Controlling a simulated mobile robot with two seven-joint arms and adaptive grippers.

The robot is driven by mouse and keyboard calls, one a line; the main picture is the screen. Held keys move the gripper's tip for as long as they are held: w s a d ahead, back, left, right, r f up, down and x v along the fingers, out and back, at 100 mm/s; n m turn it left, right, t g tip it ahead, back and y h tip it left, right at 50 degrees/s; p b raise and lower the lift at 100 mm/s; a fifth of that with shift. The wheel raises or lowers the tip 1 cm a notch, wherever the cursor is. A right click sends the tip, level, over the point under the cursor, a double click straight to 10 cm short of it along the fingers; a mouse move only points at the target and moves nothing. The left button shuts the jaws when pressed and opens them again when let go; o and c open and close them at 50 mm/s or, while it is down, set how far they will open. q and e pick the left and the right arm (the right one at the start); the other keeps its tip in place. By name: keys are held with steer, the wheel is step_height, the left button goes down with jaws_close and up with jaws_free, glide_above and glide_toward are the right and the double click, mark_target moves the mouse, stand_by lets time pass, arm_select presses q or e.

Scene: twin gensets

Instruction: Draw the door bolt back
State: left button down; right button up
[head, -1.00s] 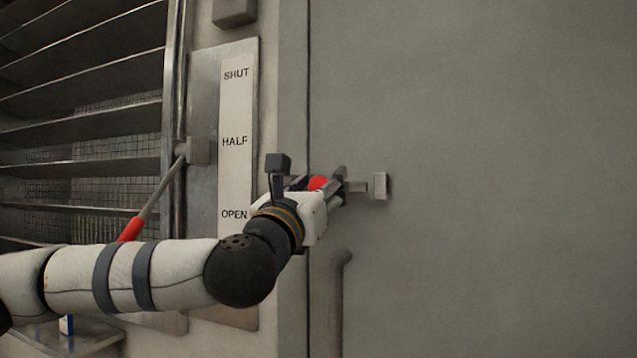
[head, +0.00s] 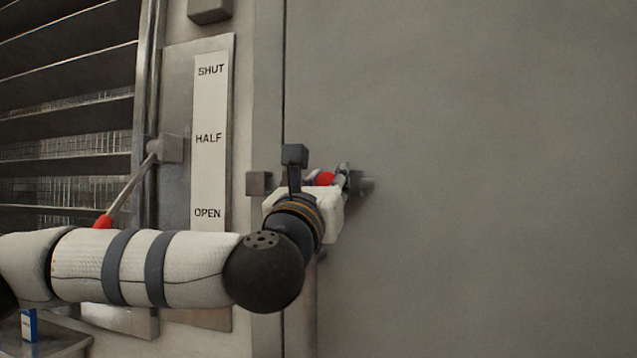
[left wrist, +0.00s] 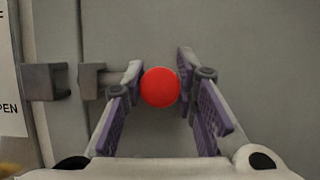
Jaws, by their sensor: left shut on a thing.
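The door bolt's red knob (head: 325,179) shows just past my left wrist in the head view. My left gripper (head: 340,178) is shut on the knob, with the fingers on either side of it in the left wrist view (left wrist: 160,87). The keeper (head: 258,183) is a grey block on the frame left of the door seam. In the left wrist view a gap shows between the keeper (left wrist: 45,82) and the bolt guide (left wrist: 91,80) on the door. A bar end (head: 368,185) sticks out right of the gripper. The gripper hides much of the bolt. My right gripper is not in view.
A red-handled lever (head: 130,190) stands at left beside a SHUT/HALF/OPEN plate (head: 208,140) and louvres (head: 65,100). A vertical door handle (head: 303,290) is below my wrist, partly hidden. The grey door (head: 480,180) is bare to the right.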

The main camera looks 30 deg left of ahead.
arm_select(q)
steer(key=shift+d, duration=0.2)
steer(key=c, duration=1.3)
jaws_free()
steer(key=shift+c, duration=0.2)
steer(key=shift+o, duration=0.2)
steer(key=shift+d, duration=0.1)
steer(key=v, duration=0.7)
steer(key=shift+s, duration=0.25)
